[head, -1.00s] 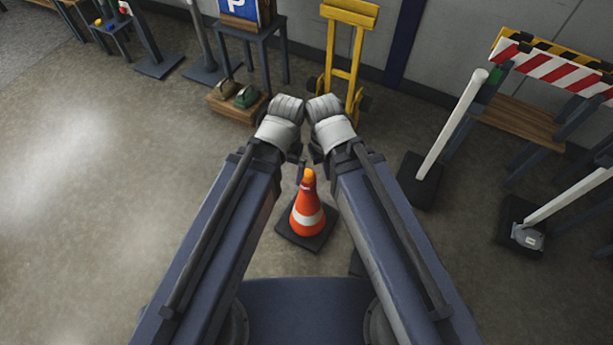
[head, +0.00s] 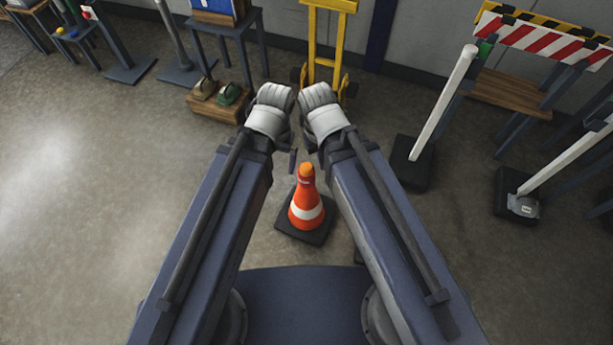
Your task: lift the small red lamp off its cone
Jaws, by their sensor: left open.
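An orange traffic cone (head: 307,213) with a white band stands upright on a black square base, just in front of my body and between my forearms. A small amber-orange lamp or cap (head: 306,170) sits on its tip; it looks more orange than red. My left gripper (head: 292,161) is open. One dark finger shows, close to the left of the cone's tip and apart from it in the picture; the rest is hidden behind my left wrist. Only a dark sliver of my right gripper (head: 316,150) shows beside my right wrist, so its jaws cannot be made out.
A yellow hand truck (head: 324,45) stands at the wall ahead. A wooden box (head: 217,101) with lamps lies left of it. A small stool (head: 76,37) at far left holds coloured balls or lamps, one red. White posts on black bases (head: 413,163) stand right. The left floor is clear.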

